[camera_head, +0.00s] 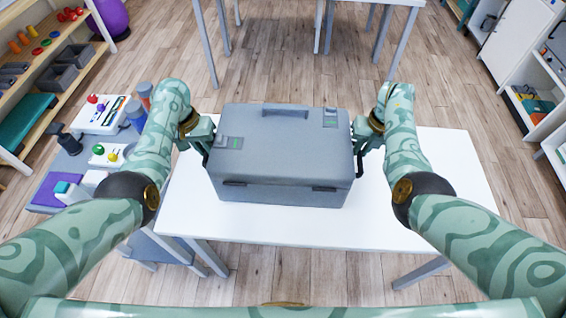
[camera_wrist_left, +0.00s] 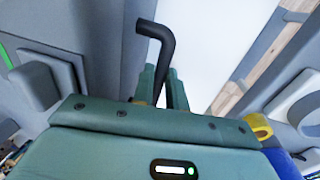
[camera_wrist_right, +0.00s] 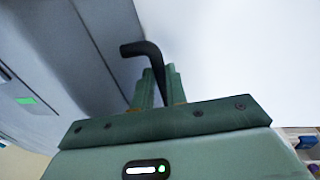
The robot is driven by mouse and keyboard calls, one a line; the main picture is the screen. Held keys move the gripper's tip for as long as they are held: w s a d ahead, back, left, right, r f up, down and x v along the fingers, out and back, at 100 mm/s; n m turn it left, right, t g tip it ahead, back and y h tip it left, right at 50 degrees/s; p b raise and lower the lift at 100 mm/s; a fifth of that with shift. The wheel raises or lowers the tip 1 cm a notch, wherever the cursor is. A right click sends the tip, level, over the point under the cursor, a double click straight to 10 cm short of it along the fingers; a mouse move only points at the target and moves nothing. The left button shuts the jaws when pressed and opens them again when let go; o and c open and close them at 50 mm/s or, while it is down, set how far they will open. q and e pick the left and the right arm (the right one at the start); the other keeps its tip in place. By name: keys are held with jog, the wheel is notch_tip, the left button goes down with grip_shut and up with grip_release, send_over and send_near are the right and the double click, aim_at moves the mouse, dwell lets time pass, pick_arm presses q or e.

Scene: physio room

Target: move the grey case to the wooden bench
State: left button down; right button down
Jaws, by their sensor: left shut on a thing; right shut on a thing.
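The grey case (camera_head: 282,160) is a closed box with a top handle and dark front latches, at the white table (camera_head: 440,200) in the head view. I cannot tell if it rests on the table or is just above it. My left gripper (camera_head: 203,148) is at its left side, shut on a black side handle (camera_wrist_left: 155,50). My right gripper (camera_head: 362,145) is at its right side, shut on the other black side handle (camera_wrist_right: 142,49). The case's grey side also shows in the right wrist view (camera_wrist_right: 60,60). I cannot make out a wooden bench.
A low grey surface with several small items (camera_head: 100,155) stands left of the table. A wooden shelf (camera_head: 50,70) is at the far left and white cabinets (camera_head: 520,40) at the right. Another white table stands at the back. Wooden floor between them is clear.

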pick_arm(q)
jog(key=shift+w+r, duration=0.1)
jog(key=shift+r, duration=0.05)
pick_arm(e)
jog(key=shift+w+r, duration=0.1)
jog(key=shift+r, duration=0.05)
